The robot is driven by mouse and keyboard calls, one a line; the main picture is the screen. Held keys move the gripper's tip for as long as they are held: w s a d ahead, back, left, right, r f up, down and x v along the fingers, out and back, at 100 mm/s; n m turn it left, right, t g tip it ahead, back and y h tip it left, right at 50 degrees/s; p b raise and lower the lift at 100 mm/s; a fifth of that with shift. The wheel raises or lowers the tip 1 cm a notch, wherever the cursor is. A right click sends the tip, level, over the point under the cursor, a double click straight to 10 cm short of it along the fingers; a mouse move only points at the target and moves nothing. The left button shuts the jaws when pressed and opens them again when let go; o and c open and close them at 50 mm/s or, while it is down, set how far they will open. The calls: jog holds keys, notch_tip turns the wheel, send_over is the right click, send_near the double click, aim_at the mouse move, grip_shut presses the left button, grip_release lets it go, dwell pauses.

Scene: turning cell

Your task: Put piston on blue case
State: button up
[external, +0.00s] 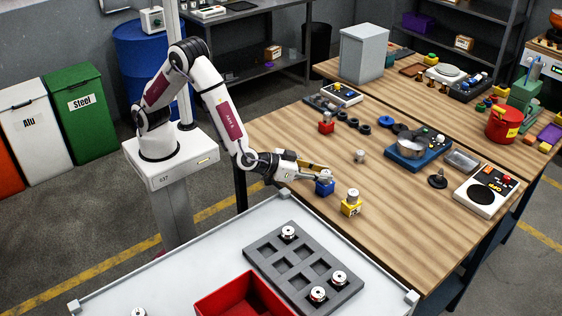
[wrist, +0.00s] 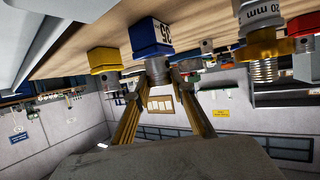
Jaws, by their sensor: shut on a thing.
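The blue case (external: 325,188) stands on the wooden table near its left edge. It also shows in the wrist view (wrist: 150,37), where the picture is upside down. My gripper (external: 321,174) is at the top of the blue case. It is shut on a grey metal piston (wrist: 158,71), whose end meets the blue case in the wrist view. In the wrist view the fingers of my gripper (wrist: 158,95) lie on both sides of the piston. How deep the piston sits is hidden.
A yellow case (external: 351,208) with a metal piece on top stands close in front of the blue case. A red case (external: 326,127) stands farther back. A grey tray (external: 262,250) with several metal parts and a red bin (external: 222,298) are on the white table.

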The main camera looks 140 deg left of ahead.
jog(key=shift+f, duration=0.15)
jog(key=o, duration=1.2)
jog(key=shift+c, duration=0.2)
jog(key=shift+s+d+r, duration=0.2)
jog(key=shift+d+r, duration=0.15)
jog(key=shift+d, duration=0.1)
jog(key=v, duration=1.1)
